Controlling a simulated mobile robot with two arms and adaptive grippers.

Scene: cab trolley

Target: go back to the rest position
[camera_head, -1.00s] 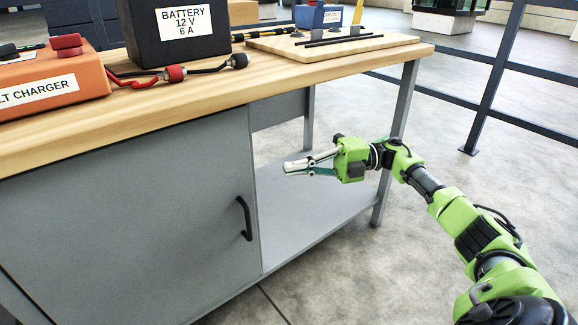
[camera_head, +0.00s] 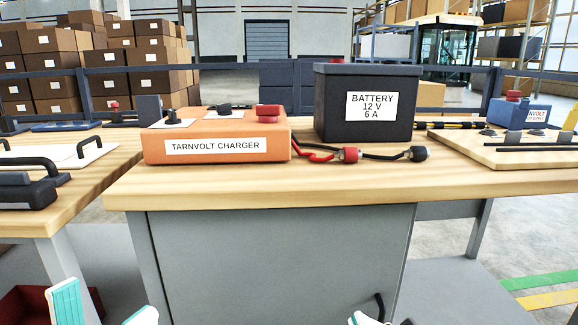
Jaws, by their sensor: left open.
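My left gripper (camera_head: 103,304) shows at the bottom left edge of the head view. Its two white and teal fingertips stand wide apart with nothing between them. They are in front of the workbench, below its top. My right gripper (camera_head: 362,318) barely shows at the bottom edge, right of centre. Only small white and teal tip parts are in the picture, near the black cabinet handle (camera_head: 380,307). Its jaw opening cannot be made out. The rest of both arms is out of view.
The workbench (camera_head: 290,189) carries an orange charger (camera_head: 216,146), a black battery (camera_head: 333,105), cable clamps and a wooden board (camera_head: 503,157) at right. A second bench (camera_head: 92,185) stands at left, with a red bin (camera_head: 22,305) below. Railings and stacked boxes stand behind.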

